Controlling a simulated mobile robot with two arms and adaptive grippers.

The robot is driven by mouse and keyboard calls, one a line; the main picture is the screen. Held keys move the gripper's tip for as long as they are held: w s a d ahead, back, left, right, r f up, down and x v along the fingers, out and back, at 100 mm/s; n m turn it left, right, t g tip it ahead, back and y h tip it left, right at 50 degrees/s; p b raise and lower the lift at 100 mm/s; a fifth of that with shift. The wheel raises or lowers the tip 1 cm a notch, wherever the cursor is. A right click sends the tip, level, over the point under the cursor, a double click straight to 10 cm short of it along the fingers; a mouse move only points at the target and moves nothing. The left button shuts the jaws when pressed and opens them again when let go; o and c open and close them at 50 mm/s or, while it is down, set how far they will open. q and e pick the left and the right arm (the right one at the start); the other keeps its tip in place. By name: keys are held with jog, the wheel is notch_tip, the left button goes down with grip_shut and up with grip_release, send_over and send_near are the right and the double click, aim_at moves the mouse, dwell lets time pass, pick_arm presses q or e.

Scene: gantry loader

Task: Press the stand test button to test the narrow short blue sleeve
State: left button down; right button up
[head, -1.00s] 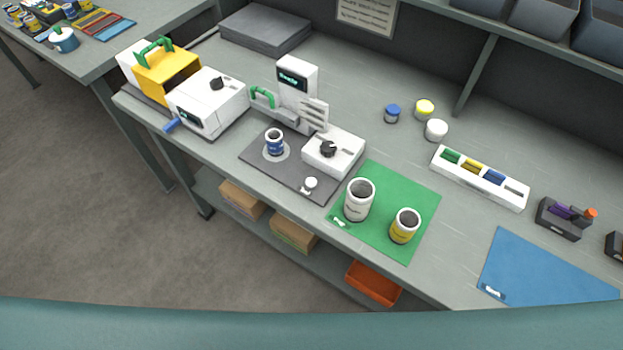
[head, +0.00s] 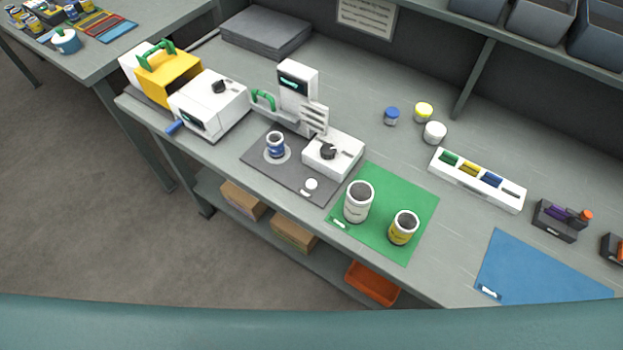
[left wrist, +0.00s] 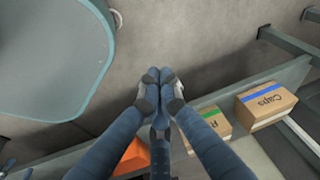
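The small blue-and-white sleeve (head: 275,146) stands upright on a pale round spot of the dark grey stand plate (head: 258,163). A round white button (head: 311,184) sits at the front right corner of that plate. The white stand unit with a screen (head: 297,82) rises behind the sleeve. In the left wrist view my left gripper (left wrist: 158,74) has its fingertips together with nothing between them, above the floor and low shelf in front of the bench. Neither gripper shows in the head view.
A white box with a black knob (head: 333,154) stands behind the button. A green mat (head: 394,190) holds a white sleeve (head: 359,202) and a yellow one (head: 403,228). Cardboard boxes (left wrist: 268,103) and an orange bin (left wrist: 130,157) sit on the lower shelf.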

pick_arm(q)
jog(key=w+d+r+m+t+p, duration=0.1)
jog(key=w+r+m+t+p, duration=0.3)
jog(key=w+r, duration=1.75)
jog(key=w+r+t+y, duration=0.15)
jog(key=w+r, duration=0.25)
jog(key=r, duration=0.7)
jog(key=w+r+t+h, duration=0.1)
jog(key=w+r+t, duration=0.25)
jog(key=r, duration=0.65)
jog(key=w+d+r+m+t+h+p, duration=0.1)
jog(key=w+d+r+m+t+h, duration=0.25)
jog(key=d+r+m, duration=0.45)
jog(key=w+d+r+m+t+h+p, duration=0.1)
jog(key=w+d+r+m+t+h, duration=0.25)
jog(key=r, duration=0.85)
jog(key=s+d+r+m+g+h, duration=0.3)
jog(key=d+r+m+g+h, duration=0.2)
jog(key=d+m+h, duration=0.5)
jog(key=s+d+f+m+g+y, duration=0.3)
jog(key=s+d+f+m+g, duration=0.35)
jog(key=m, duration=0.75)
jog(key=w+a+f+m+g+y, duration=0.2)
jog(key=a+f+m+g+y, duration=0.1)
jog(key=a+f, duration=0.4)
jog(key=shift+f+m+y+p, duration=0.45)
jog(key=shift+m+y, duration=0.3)
jog(key=shift+y, duration=0.5)
